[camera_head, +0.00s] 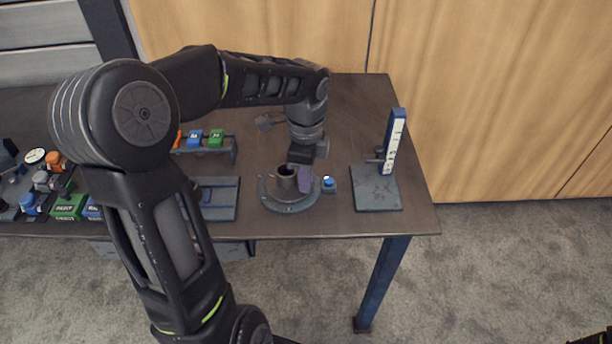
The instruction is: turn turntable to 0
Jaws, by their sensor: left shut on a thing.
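The turntable (290,207) is a round grey disc near the table's front edge. A short dark upright pipe (285,172) stands on it, with its open end up. My left gripper (304,166) points down over the right side of the disc, close beside the pipe. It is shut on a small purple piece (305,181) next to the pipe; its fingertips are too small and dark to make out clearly. Any angle marks on the disc are too small to read.
A small block with a blue button (328,182) sits right of the disc. A stand with a white scale (395,148) is farther right. A flat grey plate (217,197) and a rack of coloured blocks (195,138) lie left. Several coloured parts crowd the far left.

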